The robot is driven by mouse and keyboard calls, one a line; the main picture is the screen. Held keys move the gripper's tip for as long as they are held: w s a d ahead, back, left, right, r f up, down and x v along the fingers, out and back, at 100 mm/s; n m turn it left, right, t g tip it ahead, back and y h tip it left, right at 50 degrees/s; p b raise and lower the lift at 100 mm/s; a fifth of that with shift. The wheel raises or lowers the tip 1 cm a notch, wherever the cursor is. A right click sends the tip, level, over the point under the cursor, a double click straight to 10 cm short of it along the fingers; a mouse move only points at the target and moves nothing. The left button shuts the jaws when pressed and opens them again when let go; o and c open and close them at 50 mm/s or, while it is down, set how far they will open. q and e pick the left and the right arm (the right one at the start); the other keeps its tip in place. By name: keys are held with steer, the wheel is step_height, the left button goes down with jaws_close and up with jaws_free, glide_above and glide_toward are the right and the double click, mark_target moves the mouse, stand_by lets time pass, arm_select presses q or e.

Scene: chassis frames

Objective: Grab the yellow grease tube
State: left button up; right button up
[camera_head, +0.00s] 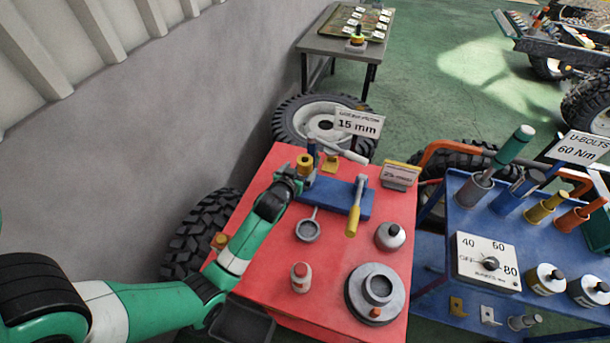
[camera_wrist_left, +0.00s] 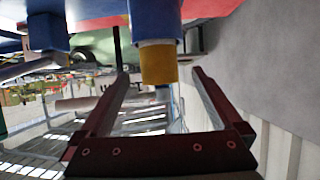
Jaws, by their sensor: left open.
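A short yellow cylinder, which looks like the grease tube (camera_head: 305,162), stands upright at the far left of the red table's top, beside the blue block. In the left wrist view, which is upside down, the yellow piece (camera_wrist_left: 158,64) sticks out of a blue sleeve (camera_wrist_left: 156,22). My left gripper (camera_head: 297,176) is open close to it. In the wrist view the yellow end lies between the two spread fingers (camera_wrist_left: 160,85), with a gap on each side. I cannot tell how deep between the fingers it is. My right gripper is out of view.
The blue block (camera_head: 330,195) on the red table (camera_head: 266,262) carries a yellow-handled tool (camera_head: 354,212). A 15 mm sign (camera_head: 358,123) stands behind. A ring-shaped part (camera_head: 307,230), a grey pot (camera_head: 390,236) and a round base (camera_head: 375,298) stand nearer. A blue cart (camera_head: 430,258) is at right.

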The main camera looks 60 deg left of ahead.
arm_select(q)
steer(key=b+x, duration=0.1)
steer(key=x, duration=0.1)
steer(key=b+x, duration=0.1)
steer(key=x, duration=0.2)
steer(key=shift+w+f, duration=0.1)
steer(key=shift+f, duration=0.35)
steer(key=shift+c, duration=0.2)
steer(key=shift+r, duration=0.1)
jaws_close()
step_height(320, 180, up, 10)
steer(key=p, duration=0.3)
